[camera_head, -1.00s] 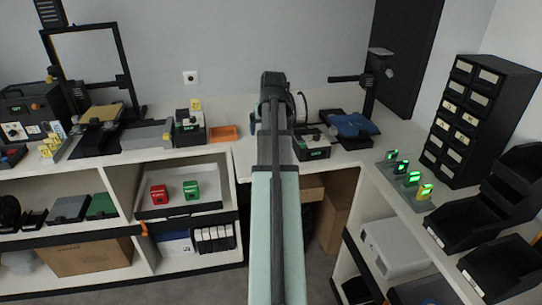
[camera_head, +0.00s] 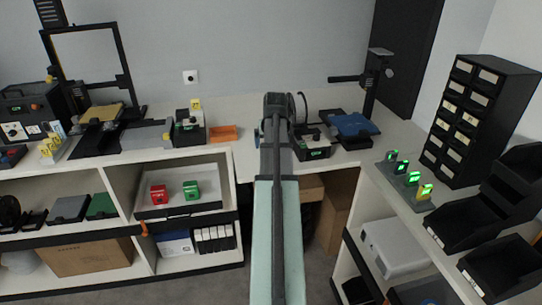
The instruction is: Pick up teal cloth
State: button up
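A blue cloth-like piece (camera_head: 352,125) lies on a dark flat device on the back counter, right of my arm. It is the closest match to a teal cloth in view, but I cannot be sure it is the cloth. My arm reaches forward up the middle of the view. The end of my arm with my gripper (camera_head: 278,106) is over the back counter, left of the blue piece and apart from it in the picture. The fingers are hidden behind my own arm, so their opening and anything between them cannot be seen. A small blue patch shows at my wrist's left side.
A small black device (camera_head: 314,143) and a dark upright stand (camera_head: 372,85) are near the blue piece. An orange tray (camera_head: 224,133) lies left of my arm. Green-lit gadgets (camera_head: 404,172) and black bins (camera_head: 470,222) occupy the right counter. Bare counter shows behind the orange tray.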

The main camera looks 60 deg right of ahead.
jog(key=shift+x, duration=2.55)
jog(key=shift+w+d, duration=0.1)
jog(key=shift+w, duration=0.05)
jog(key=c, duration=1.1)
notch_tip(320, 180, up, 10)
jog(key=shift+r, duration=0.1)
